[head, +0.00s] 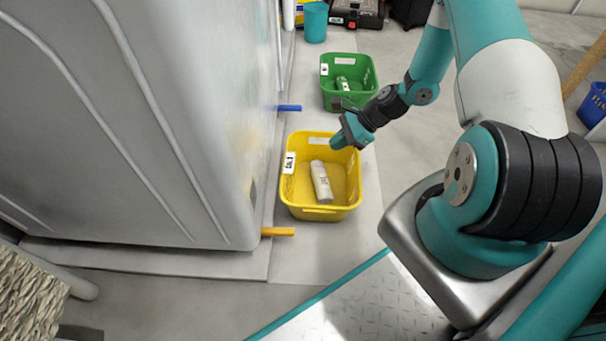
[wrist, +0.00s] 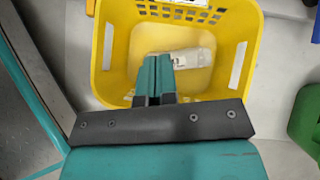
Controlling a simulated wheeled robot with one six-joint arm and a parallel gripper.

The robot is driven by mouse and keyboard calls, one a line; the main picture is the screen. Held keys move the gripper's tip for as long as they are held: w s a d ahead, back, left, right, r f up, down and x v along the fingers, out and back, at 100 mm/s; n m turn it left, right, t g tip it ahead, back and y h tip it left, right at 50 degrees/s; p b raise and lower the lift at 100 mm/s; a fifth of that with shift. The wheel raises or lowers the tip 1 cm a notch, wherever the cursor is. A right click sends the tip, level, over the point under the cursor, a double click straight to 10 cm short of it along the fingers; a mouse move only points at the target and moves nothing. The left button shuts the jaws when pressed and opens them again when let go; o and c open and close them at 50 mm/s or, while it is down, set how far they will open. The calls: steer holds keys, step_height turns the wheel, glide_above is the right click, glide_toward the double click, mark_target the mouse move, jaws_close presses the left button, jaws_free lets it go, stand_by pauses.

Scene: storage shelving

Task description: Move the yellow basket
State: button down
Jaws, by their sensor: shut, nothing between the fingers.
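The yellow basket (head: 296,199) stands on the floor beside the large grey cabinet, with a white bottle-like item (head: 321,181) lying in it. My gripper (head: 336,143) is above the basket's far right rim in the head view. In the wrist view my gripper (wrist: 155,92) is shut and empty, its fingers in front of the yellow basket (wrist: 118,50). The white item (wrist: 188,60) shows just past the fingertips. The fingers and gripper body hide part of the basket's near side. I cannot tell whether the fingers touch the basket.
A green basket (head: 328,88) with a small item in it stands beyond the yellow one. The grey cabinet (head: 130,120) closes off the left. Blue (head: 289,108) and orange (head: 277,231) bars mark the floor near it.

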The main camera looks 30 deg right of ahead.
steer(key=w+a+f+m+b, duration=0.1)
steer(key=w+a+f+b, duration=0.3)
steer(key=a+f+b, duration=0.4)
steer(key=shift+a+f+m+b, duration=0.35)
steer(key=shift+f+m, duration=0.05)
steer(key=shift+f, duration=0.9)
